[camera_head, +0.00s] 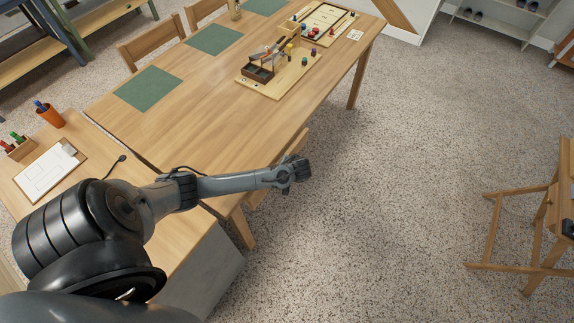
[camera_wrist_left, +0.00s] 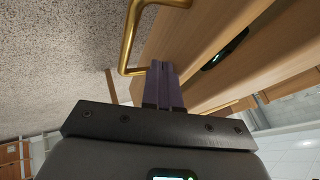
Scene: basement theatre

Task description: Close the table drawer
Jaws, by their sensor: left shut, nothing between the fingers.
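The wooden table (camera_head: 205,105) stands at the upper left in the head view. A piece of its drawer (camera_head: 298,142) shows at the table's near long side, jutting a little past the top; my arm hides part of it. In the left wrist view the wooden drawer front (camera_wrist_left: 185,38) is close, with a brass bar handle (camera_wrist_left: 129,38). My left gripper (camera_head: 303,168) is at the drawer side of the table, below the top. In the wrist view its fingers (camera_wrist_left: 168,66) are shut and empty, beside the handle; whether they touch the drawer front I cannot tell.
A board with small game pieces (camera_head: 272,82) and green mats (camera_head: 148,88) lie on the table. A side desk (camera_head: 95,150) with a clipboard (camera_head: 50,172) and an orange pen cup (camera_head: 49,115) adjoins it. A wooden stand (camera_head: 545,215) is at right; the carpet between is clear.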

